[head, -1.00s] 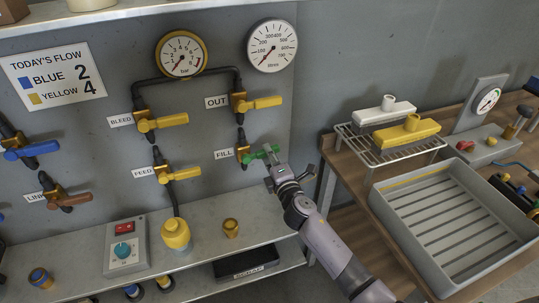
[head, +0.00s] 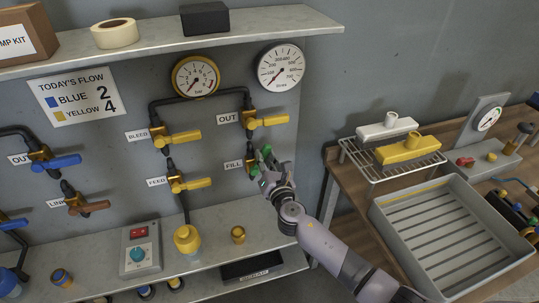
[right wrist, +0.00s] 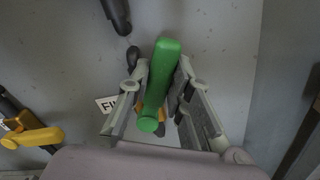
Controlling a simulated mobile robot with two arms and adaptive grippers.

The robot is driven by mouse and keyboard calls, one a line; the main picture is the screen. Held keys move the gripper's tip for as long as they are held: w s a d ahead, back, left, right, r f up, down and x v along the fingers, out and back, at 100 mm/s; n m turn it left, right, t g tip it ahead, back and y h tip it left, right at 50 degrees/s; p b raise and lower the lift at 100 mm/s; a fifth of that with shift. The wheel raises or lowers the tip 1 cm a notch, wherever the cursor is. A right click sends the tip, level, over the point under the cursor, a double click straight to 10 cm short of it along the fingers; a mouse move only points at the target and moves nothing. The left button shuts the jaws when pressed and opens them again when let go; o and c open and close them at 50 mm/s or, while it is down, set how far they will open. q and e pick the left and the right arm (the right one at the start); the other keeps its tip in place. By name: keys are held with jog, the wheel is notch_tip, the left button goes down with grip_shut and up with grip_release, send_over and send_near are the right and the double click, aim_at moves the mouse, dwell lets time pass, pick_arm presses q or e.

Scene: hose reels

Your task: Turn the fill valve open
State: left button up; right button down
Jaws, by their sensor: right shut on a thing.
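The fill valve (head: 251,163) is on the grey panel, right of its FILL label (head: 233,164). Its green handle (head: 266,151) now stands close to upright, partly hidden by my fingers in the head view. In the right wrist view the green handle (right wrist: 161,85) runs up and down, leaning slightly right, between the two fingers. My right gripper (head: 266,168) is shut on this handle; it also shows in the right wrist view (right wrist: 158,100). The valve body is mostly hidden behind the handle there. My left gripper is not in view.
The OUT valve's yellow handle (head: 268,121) lies level just above, and the FEED valve's yellow handle (head: 193,184) is to the left. A litres gauge (head: 281,67) hangs above. A grey tray (head: 450,240) and a wire rack (head: 390,160) stand on the right bench.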

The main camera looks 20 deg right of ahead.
jog(key=shift+a+r+n+p, duration=0.2)
jog(key=shift+a+n+p, duration=0.55)
jog(key=shift+n, duration=0.65)
jog(key=shift+a+r+n+p, duration=0.2)
jog(key=shift+a+n+p, duration=0.5)
jog(key=shift+n, duration=0.7)
jog(key=shift+a, duration=0.1)
jog(key=c, duration=1.4)
grip_release()
jog(key=shift+c, duration=0.2)
jog(key=shift+s, duration=0.1)
jog(key=s, duration=1.2)
jog(key=shift+d, duration=0.2)
